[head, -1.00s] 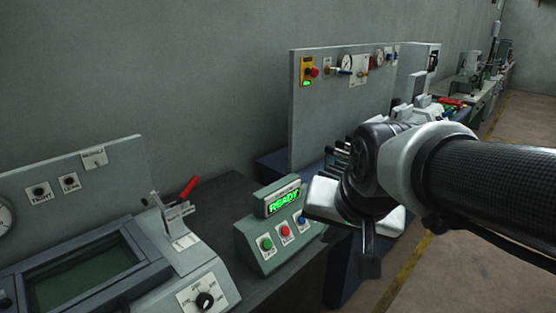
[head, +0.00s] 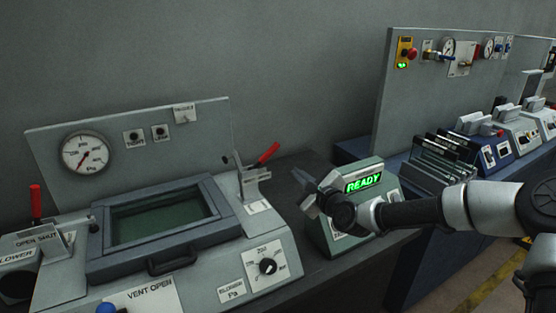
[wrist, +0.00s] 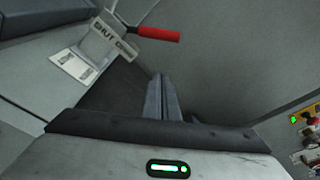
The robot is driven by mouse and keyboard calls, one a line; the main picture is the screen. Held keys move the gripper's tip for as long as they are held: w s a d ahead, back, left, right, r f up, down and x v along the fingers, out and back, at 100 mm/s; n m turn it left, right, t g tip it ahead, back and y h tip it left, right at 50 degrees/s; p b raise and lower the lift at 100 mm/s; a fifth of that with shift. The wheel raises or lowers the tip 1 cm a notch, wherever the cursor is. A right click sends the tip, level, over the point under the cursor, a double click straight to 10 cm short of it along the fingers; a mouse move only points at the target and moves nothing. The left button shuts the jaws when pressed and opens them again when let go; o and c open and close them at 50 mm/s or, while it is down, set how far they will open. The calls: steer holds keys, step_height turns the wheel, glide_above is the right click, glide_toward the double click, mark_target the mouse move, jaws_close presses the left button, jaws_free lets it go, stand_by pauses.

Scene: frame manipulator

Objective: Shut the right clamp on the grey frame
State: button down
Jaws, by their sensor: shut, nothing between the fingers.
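The grey frame (head: 190,234) lies flat around a dark green window on the machine at the left of the head view. The right clamp (head: 254,182) stands beside the frame's right side. Its red handle (head: 268,153) slants up and to the right, away from the frame. In the wrist view the red handle (wrist: 158,34) is at the top, beside a plate (wrist: 113,37) on which SHUT can be read. My gripper (head: 309,201) is shut and empty, to the right of the clamp and apart from it. Its fingers also show in the wrist view (wrist: 160,97), below the handle.
A control box (head: 345,238) with a green READY display stands just behind my gripper. The left clamp's red handle (head: 36,201) stands upright. A gauge panel (head: 130,140) rises behind the frame. Dark bench top (head: 310,168) lies between the machine and the box.

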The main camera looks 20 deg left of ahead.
mark_target(266, 156)
steer(key=shift+d+r, duration=0.1)
steer(key=shift+r, duration=0.05)
steer(key=shift+w, duration=0.1)
steer(key=x, duration=1)
steer(key=s+r, duration=0.1)
steer(key=s+a+r+p, duration=0.1)
steer(key=r, duration=0.1)
steer(key=shift+s+p, duration=0.2)
steer(key=shift+p, duration=0.1)
steer(key=shift+r+b, duration=0.1)
steer(key=shift+b, duration=0.25)
